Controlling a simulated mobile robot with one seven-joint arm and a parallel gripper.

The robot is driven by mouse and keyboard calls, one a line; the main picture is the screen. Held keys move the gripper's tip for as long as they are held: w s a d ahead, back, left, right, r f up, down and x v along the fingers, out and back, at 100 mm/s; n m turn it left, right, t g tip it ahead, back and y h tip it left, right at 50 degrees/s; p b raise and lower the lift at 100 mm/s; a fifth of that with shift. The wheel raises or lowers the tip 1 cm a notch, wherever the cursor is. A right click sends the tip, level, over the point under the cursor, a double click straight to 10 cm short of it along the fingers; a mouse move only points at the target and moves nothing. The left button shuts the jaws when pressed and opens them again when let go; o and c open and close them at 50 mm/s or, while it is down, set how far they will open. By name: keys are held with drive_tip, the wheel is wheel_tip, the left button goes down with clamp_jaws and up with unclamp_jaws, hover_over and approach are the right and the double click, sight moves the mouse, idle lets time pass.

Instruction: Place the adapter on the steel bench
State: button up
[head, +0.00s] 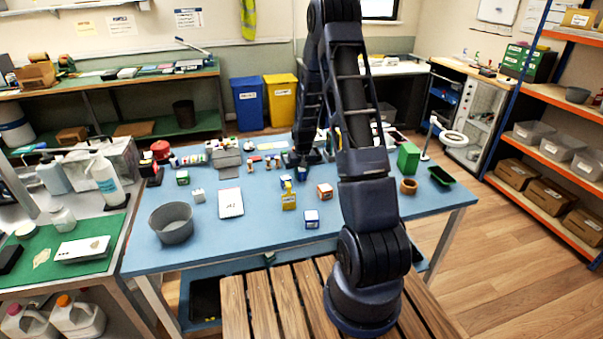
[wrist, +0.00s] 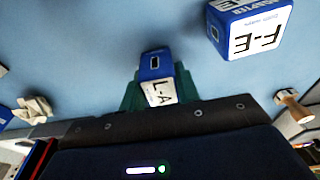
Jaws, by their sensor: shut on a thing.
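My gripper (wrist: 157,93) is shut on a small blue and white box adapter (wrist: 160,74), marked "L-A" on its white face. In the head view my gripper (head: 303,168) is over the far middle part of the blue table, partly hidden by my arm. Another blue and white box, lettered "ADAPTER" and "F-E" (wrist: 250,27), lies at the upper right of the wrist view, apart from my gripper. A bench with a grey metal-looking top (head: 37,194) stands at the left of the head view, partly covered by a green mat.
The blue table (head: 265,215) carries a grey bucket (head: 172,222), a white notepad (head: 231,203), several small boxes and a green box (head: 408,158).

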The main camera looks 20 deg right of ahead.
drive_tip(key=o, duration=1)
drive_tip(key=shift+f, duration=0.1)
drive_tip(key=shift+c, duration=0.2)
